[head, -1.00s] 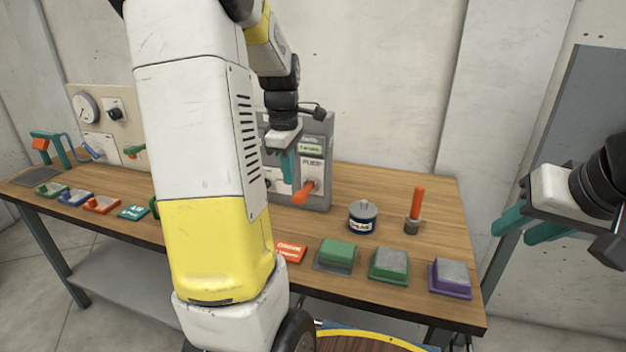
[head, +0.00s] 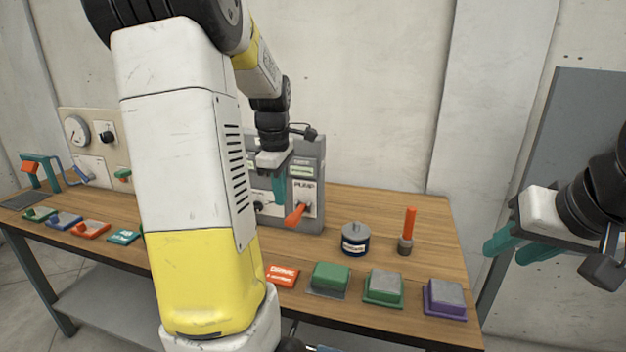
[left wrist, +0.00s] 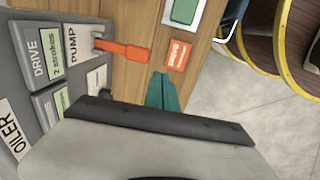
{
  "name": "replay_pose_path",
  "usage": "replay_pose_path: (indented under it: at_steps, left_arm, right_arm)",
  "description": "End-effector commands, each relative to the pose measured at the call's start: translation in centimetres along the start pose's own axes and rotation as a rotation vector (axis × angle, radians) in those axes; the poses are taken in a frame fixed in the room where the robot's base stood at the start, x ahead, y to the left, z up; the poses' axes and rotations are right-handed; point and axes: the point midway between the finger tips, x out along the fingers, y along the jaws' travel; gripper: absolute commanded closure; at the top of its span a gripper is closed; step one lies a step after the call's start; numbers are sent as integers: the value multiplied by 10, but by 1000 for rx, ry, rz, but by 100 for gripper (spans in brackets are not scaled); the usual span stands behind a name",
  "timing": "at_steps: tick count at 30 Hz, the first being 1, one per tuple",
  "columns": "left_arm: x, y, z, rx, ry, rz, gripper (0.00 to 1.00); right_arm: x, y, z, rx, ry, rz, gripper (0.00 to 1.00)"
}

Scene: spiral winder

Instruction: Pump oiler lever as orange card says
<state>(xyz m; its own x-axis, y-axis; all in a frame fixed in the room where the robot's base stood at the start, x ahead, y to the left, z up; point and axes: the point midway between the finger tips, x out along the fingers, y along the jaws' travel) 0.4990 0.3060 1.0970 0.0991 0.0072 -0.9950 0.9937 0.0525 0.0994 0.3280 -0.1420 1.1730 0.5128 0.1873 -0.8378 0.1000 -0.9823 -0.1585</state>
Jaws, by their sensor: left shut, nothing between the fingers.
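The grey oiler box (head: 311,155) stands at the back of the bench. Its orange pump lever (head: 295,216) slants down and out from the PUMP plate; it also shows in the left wrist view (left wrist: 125,49). A box label there reads DRIVE, 2 strokes (left wrist: 50,60). The orange card (head: 282,275) lies flat near the bench's front and reads DRIVE; its smaller line is too small to read. My left gripper (head: 276,203) is shut and empty, just left of the lever, with no clear contact. My right gripper (head: 508,254) is open and empty, right of the bench.
A dark blue tin (head: 355,240) and an upright orange-handled tool (head: 408,232) stand right of the oiler. Green blocks (head: 330,277) and a purple block (head: 445,298) line the front edge. A gauge panel (head: 77,130) stands at the left. My left arm hides the bench's middle.

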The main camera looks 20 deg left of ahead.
Motion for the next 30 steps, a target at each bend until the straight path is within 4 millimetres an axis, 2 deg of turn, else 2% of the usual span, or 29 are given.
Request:
replay_pose_path:
  at_steps: [4, 12, 16, 21, 30]
  left_arm:
    - [-6, 14, -2, 2, 4, -26, 100]
    - [-34, 66, -3, 2, 7, -148, 100]
    - [-45, 82, -1, 1, 3, -199, 100]
    - [-53, 91, 1, 0, -1, -234, 100]
    - [-54, 92, 2, 0, -2, -241, 100]
  right_arm:
    - [0, 0, 0, 0, 0, 0, 64]
    - [0, 0, 0, 0, 0, 0, 64]
    - [0, 0, 0, 0, 0, 0, 64]
    - [0, 0, 0, 0, 0, 0, 64]
    - [0, 0, 0, 0, 0, 0, 64]
